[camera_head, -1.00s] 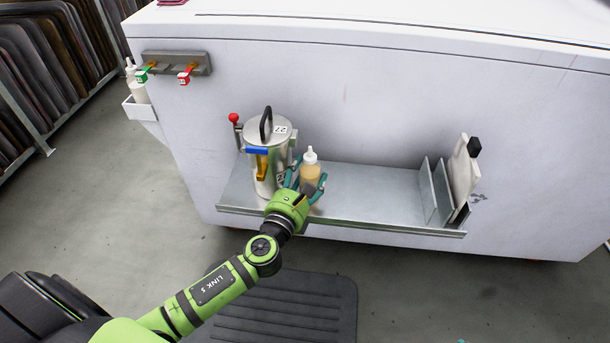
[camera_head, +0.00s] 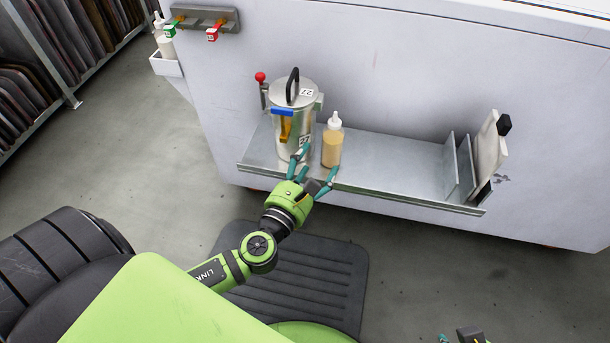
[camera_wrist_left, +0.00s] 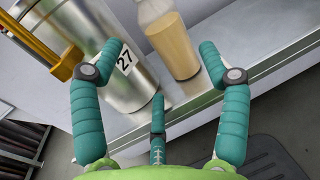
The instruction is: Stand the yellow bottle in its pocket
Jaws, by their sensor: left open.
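The yellow bottle (camera_head: 332,148), with a white nozzle cap and tan-yellow contents, stands upright on the grey metal shelf (camera_head: 390,170), just right of the steel canister. It also shows in the left wrist view (camera_wrist_left: 174,46), with its top cut off. My left gripper (camera_head: 318,166) is open and empty, just in front of the bottle at the shelf's front edge. Its teal fingers point toward the canister and bottle; one fingertip is close to the bottle's right side in the wrist view (camera_wrist_left: 160,52). A little of my right gripper (camera_head: 456,338) shows at the bottom edge.
The steel canister (camera_head: 292,122), labelled 27, with black handle and yellow lever, stands close left of the bottle. Upright plates (camera_head: 455,168) and a white flat piece (camera_head: 488,152) stand at the shelf's right end. A white side bin (camera_head: 166,66) holds white bottles. The mid-shelf is clear.

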